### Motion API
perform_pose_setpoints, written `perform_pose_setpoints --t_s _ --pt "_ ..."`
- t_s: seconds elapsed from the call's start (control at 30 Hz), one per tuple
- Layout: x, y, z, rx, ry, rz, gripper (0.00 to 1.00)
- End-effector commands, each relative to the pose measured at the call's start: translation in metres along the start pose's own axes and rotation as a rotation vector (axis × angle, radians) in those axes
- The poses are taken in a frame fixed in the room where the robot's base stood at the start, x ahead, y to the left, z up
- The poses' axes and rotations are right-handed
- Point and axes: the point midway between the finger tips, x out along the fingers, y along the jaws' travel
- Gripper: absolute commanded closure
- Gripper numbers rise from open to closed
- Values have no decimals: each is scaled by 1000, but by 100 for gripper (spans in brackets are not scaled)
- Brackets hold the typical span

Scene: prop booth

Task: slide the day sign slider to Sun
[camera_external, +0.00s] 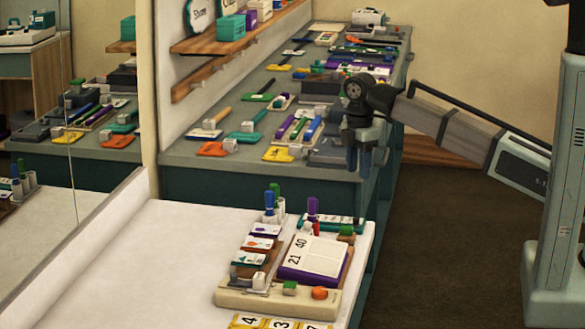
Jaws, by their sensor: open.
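My gripper (359,171) is open and empty, with its fingers pointing down. It hangs at the near right corner of the grey-green counter (225,165), above and behind the white table. I cannot make out any day names, so I cannot tell which piece is the day sign slider. Strips with small light knobs, such as an orange one (211,149) and a yellow one (278,154), lie on the counter.
The white table (130,255) is largely clear on its left. Yellow number cards (280,322) lie at its near edge. Purple and blue upright pieces stand behind the board. A wooden shelf (220,42) with boxes overhangs the counter. A mirror (80,100) is at left.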

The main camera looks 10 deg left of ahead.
Motion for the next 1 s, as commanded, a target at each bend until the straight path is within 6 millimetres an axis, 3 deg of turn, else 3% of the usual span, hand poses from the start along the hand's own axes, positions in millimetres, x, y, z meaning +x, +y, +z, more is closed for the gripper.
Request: perform_pose_setpoints --t_s 0.17,0.7,1.0 --pt "16 -1 0 -2 0 -1 56" --pt "100 -1 0 0 -1 -2 56" --pt "130 0 0 0 0 0 56"
